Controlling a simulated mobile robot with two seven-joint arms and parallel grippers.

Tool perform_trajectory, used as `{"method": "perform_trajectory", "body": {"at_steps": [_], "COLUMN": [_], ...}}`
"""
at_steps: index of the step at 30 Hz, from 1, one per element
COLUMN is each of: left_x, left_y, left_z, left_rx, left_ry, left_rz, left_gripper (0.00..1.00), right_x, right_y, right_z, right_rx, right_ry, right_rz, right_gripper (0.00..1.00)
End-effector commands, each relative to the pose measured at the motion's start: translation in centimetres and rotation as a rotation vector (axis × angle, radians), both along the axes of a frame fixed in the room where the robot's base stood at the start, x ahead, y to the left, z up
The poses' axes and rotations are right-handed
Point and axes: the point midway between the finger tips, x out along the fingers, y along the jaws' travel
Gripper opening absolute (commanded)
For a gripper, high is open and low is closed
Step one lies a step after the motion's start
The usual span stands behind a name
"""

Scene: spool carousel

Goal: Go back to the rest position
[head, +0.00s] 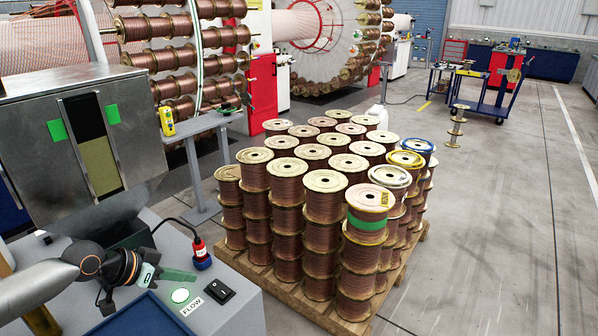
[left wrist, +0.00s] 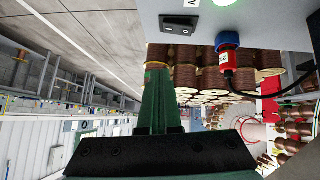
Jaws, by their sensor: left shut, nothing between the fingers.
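My left gripper (head: 192,277) is at the lower left of the head view, over the grey console (head: 228,318). Its green fingers are together with nothing between them, and they also show in the left wrist view (left wrist: 158,72). In the head view the fingers point right, just above the round white-green button (head: 180,295) in the picture. I cannot tell whether they touch the console. My right gripper is in neither view.
A black switch (head: 220,291) and a red-blue plug with a cable (head: 201,255) sit on the console. A pallet (head: 290,301) of stacked copper wire spools stands to the right. A metal cabinet (head: 130,150) rises behind the console.

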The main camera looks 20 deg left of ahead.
Motion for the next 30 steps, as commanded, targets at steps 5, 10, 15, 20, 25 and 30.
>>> {"method": "perform_trajectory", "body": {"at_steps": [5, 10, 15, 20, 25, 30], "left_x": [-0.8, -3.7, -7.9, -12.4, -16.6, -18.9], "left_y": [-1.6, -6.0, -11.0, -15.3, -18.5, -20.0], "left_z": [-3.1, -10.3, -16.2, -19.9, -21.8, -22.3], "left_rx": [-0.007, -0.016, -0.019, -0.010, 0.022, 0.054], "left_ry": [0.005, -0.001, -0.025, -0.046, -0.060, -0.065], "left_rz": [-0.007, -0.009, 0.020, 0.075, 0.141, 0.184], "left_gripper": [0.00, 0.00, 0.00, 0.00, 0.00, 0.00], "right_x": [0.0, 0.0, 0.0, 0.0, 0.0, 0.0], "right_y": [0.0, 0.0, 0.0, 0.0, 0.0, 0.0], "right_z": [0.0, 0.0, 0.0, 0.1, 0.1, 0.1], "right_rx": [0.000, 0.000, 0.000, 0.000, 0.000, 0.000], "right_ry": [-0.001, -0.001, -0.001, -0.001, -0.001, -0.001], "right_rz": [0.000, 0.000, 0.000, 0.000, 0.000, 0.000], "right_gripper": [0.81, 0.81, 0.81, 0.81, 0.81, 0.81]}}
